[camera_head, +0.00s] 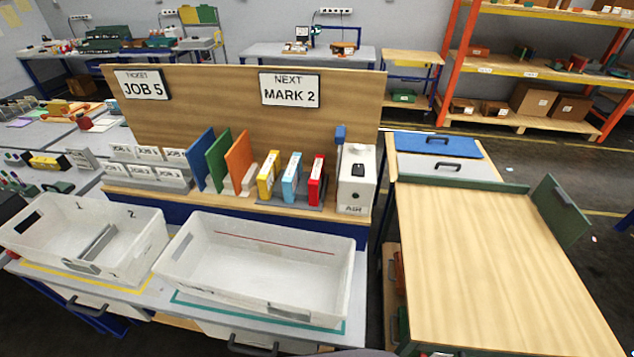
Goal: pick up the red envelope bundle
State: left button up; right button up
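A red bundle (316,181) stands upright on the bench shelf, the rightmost in a row of three. It has a pale label on its front. A light blue bundle (292,178) and a yellow bundle (268,176) stand to its left. All three rest in a low grey holder (288,203). Neither of my grippers is in view, and nothing touches the red bundle.
Blue, green and orange boards (238,162) stand to the left. An empty white tote (262,230) and a divided tote (140,243) are in front. A wooden-topped table (480,250) is clear.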

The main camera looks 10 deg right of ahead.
aim_at(317, 176)
jog(key=j, duration=0.4)
jog(key=k+j, duration=0.15)
jog(key=j, duration=0.7)
jog(key=k, duration=0.05)
